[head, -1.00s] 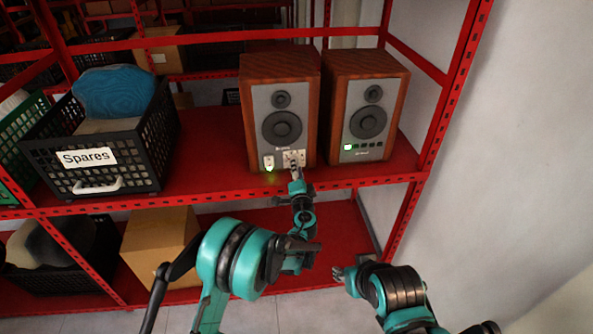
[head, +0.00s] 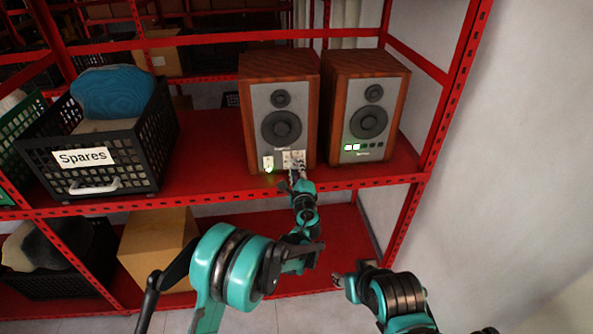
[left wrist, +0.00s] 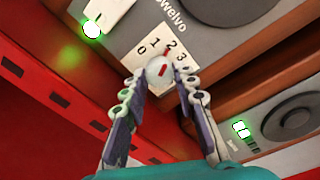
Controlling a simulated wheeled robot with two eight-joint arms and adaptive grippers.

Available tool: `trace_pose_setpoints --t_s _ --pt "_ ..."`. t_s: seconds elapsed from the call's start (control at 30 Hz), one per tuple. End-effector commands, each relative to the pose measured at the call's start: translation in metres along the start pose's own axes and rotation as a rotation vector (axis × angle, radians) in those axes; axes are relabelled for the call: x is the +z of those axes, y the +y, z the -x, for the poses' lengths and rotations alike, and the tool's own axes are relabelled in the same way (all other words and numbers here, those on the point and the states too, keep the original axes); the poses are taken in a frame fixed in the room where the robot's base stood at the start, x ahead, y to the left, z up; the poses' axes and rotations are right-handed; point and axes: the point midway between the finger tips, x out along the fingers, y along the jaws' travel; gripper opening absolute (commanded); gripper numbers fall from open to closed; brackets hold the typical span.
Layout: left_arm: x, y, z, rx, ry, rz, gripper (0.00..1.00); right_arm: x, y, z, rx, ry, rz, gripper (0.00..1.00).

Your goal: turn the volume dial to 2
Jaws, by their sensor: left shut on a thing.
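The volume dial (left wrist: 158,69) is a small pale knob with a red mark, on a white plate (left wrist: 146,46) numbered 0 to 3 at the base of the left speaker (head: 262,110). Its red mark points roughly toward the 2. My left gripper (left wrist: 161,76) is shut on the dial, a finger on either side; in the head view it (head: 295,178) partly covers the plate. On the right speaker (head: 349,110), two squares of the indicator row (head: 362,146) are lit. My right gripper (head: 339,281) hangs low, away from the speakers; its jaw opening is unclear.
Both speakers stand on a red shelf (head: 215,184). Left of the dial is a white switch (head: 268,163) with a green light. A black crate (head: 150,150) labelled Spares stands at left. A cardboard box (head: 160,245) sits on the lower shelf. A rack post (head: 455,95) bounds the right.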

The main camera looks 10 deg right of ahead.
Motion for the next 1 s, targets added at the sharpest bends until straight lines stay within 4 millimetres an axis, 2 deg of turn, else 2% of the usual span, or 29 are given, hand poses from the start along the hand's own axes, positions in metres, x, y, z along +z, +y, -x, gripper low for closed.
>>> trace_pose_setpoints --t_s 0.3,0.8,0.83,0.9,1.0 --pt "-0.0002 0.0000 -0.0002 0.003 -0.003 -0.103 0.00 0.0012 0.0000 -0.0017 0.000 0.000 0.000 0.40" --pt "-0.0003 -0.0001 -0.0002 0.003 -0.003 -0.119 0.00 0.0013 0.0000 -0.0018 0.000 0.000 0.000 0.40" --pt "-0.0003 -0.0001 -0.0002 0.003 -0.003 -0.119 0.33 0.0013 0.0000 -0.0018 0.000 0.000 0.000 0.40" --pt "-0.0003 0.0000 -0.0002 0.004 -0.003 -0.118 0.49 0.0013 0.0000 -0.0018 0.000 0.000 0.000 0.40" --pt "-0.0003 0.0000 -0.0001 0.004 -0.003 -0.118 0.49 0.0013 0.0000 -0.0018 0.000 0.000 0.000 0.40"
